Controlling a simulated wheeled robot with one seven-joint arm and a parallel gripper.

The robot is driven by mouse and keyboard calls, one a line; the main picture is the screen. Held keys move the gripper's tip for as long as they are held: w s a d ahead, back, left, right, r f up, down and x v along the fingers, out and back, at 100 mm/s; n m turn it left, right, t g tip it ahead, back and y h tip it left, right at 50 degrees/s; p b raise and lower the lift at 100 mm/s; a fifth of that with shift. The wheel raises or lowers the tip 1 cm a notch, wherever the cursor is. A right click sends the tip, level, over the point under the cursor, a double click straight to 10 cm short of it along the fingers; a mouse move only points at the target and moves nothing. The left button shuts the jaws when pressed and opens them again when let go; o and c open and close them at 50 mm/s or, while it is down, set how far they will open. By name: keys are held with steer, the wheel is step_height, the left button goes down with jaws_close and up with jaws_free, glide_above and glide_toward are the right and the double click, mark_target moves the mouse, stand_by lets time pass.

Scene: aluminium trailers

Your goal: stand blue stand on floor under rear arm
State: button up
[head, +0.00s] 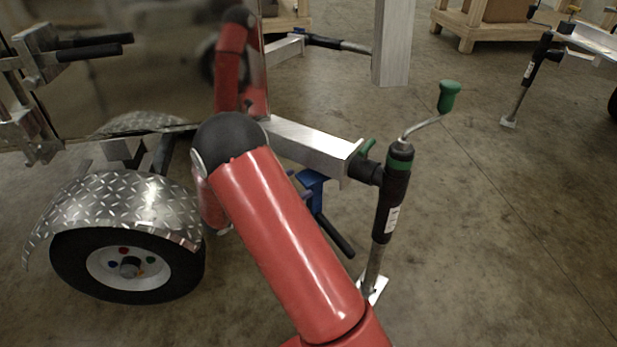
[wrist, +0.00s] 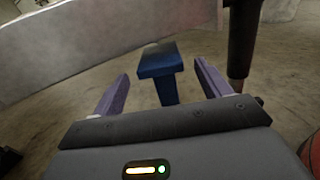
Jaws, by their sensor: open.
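The blue stand (wrist: 160,60) shows in the wrist view with a flat blue top and a blue post below it. My gripper (wrist: 161,70) is open, with one purple finger on each side of the post and visible gaps between. The stand's foot is hidden, so I cannot tell whether it touches the floor. In the head view the blue stand (head: 313,181) shows partly behind my red arm, just below the silver rear arm (head: 305,142). The rear arm (wrist: 90,45) crosses above and behind the stand in the wrist view. I cannot tell whether they touch.
A black jack (head: 392,190) with a green crank handle stands at the rear arm's end. A trailer wheel (head: 128,265) under a diamond-plate fender is on the left. Another trailer's jack (head: 530,80) and wooden pallets (head: 475,25) are farther back. Open floor lies to the right.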

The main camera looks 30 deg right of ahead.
steer(key=a, duration=0.5)
steer(key=s+d+r+m+g+y, duration=0.35)
steer(key=s+r+m+y, duration=0.65)
steer(key=s, duration=0.4)
steer(key=s+a+r+m+t+y, duration=0.7)
steer(key=s+m+y, duration=0.1)
steer(key=s, duration=0.4)
steer(key=shift+a+r+m, duration=0.15)
steer(key=shift+a+m, duration=0.1)
steer(key=shift+m, duration=0.35)
